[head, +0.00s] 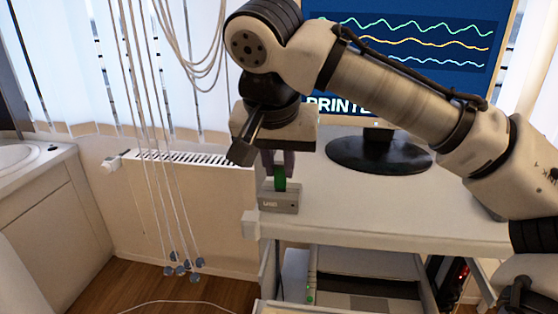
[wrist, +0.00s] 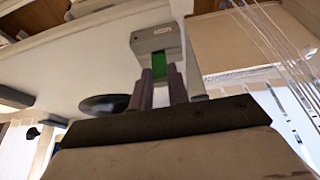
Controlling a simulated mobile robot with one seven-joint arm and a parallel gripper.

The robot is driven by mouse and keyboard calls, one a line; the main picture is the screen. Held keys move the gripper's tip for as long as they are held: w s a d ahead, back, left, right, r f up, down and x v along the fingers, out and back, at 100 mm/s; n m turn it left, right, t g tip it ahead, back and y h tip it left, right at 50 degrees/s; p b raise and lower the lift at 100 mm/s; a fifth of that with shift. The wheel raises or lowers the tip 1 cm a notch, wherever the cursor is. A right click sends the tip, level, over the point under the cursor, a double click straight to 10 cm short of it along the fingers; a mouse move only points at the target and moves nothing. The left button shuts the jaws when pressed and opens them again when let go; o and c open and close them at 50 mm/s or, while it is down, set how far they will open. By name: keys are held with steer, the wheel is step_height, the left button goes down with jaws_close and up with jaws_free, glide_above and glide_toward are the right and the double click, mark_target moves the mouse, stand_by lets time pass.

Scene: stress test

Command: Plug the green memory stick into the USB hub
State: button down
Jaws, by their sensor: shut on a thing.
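The green memory stick (head: 280,183) is upright between the fingers of my gripper (head: 279,165), which is shut on it. The stick's lower end meets the top of the grey USB hub (head: 278,202); how deep it sits in a port cannot be told. The hub stands near the left front corner of the white desk. In the wrist view, the stick (wrist: 160,74) shows between the two fingertips of my gripper (wrist: 161,80), right against the hub (wrist: 158,40). The port itself is hidden.
A monitor (head: 410,60) on a round black base (head: 378,154) stands behind on the desk (head: 400,205). Thin cords with blue ends (head: 183,266) hang at the left, before a white radiator (head: 185,157). The desk right of the hub is clear.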

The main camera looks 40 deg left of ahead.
steer(key=shift+f, duration=0.35)
steer(key=c, duration=1.3)
jaws_free()
steer(key=shift+r, duration=0.1)
steer(key=shift+p+v, duration=1.3)
steer(key=shift+v, duration=5.6)
steer(key=shift+s, duration=0.1)
